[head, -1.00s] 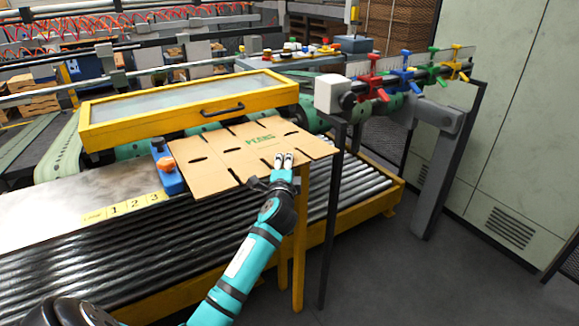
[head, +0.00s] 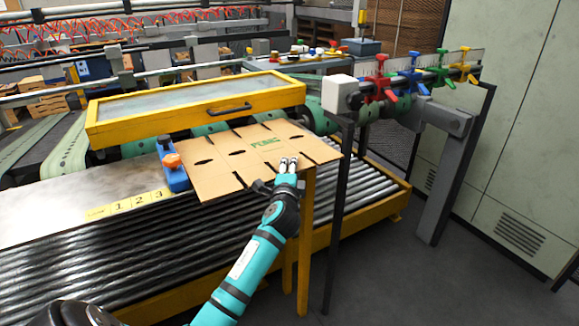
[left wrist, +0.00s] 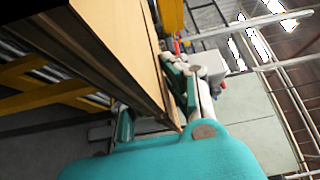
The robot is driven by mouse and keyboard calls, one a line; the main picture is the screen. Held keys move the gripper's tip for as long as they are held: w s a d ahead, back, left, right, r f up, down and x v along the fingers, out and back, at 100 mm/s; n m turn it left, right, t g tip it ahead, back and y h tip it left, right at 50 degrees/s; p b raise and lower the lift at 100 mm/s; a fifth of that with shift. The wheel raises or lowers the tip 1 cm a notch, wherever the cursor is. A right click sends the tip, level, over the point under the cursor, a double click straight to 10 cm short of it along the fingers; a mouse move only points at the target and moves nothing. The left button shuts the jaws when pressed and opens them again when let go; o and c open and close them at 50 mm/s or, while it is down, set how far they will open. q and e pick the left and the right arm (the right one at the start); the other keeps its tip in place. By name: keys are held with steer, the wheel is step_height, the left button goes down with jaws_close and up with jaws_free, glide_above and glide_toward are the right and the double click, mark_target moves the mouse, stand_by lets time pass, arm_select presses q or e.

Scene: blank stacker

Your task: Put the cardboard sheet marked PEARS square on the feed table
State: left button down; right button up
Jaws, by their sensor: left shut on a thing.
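The cardboard sheet (head: 238,163) is a flat brown slotted blank with green lettering that looks like PEARS. My left gripper (head: 287,165) is shut on its near edge, right of the middle. In the left wrist view the cardboard (left wrist: 125,40) runs between the fingers of the gripper (left wrist: 160,110). The sheet lies about level, with its left end close beside the blue stop block with an orange knob (head: 172,162). The metal feed table (head: 60,205) shows left of the sheet. I cannot tell whether the sheet touches the surface below. My right gripper is not in view.
A yellow-framed clear cover (head: 195,108) with a black handle stands just behind the sheet. A roller conveyor (head: 130,250) runs in front and below. Coloured clamps (head: 410,82) sit on a rail at the right, near a dark post (head: 340,215). Number marks (head: 130,205) lie at the left.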

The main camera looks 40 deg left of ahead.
arm_select(q)
step_height(320, 180, down, 2)
steer(key=shift+f+b, duration=0.1)
steer(key=shift+b, duration=0.5)
steer(key=shift+c, duration=2.4)
jaws_free()
steer(key=shift+r, duration=0.2)
steer(key=s+d, duration=0.4)
steer(key=d, duration=0.6)
steer(key=shift+s+p, duration=0.15)
steer(key=shift+p, duration=0.25)
steer(key=shift+d+f, duration=0.1)
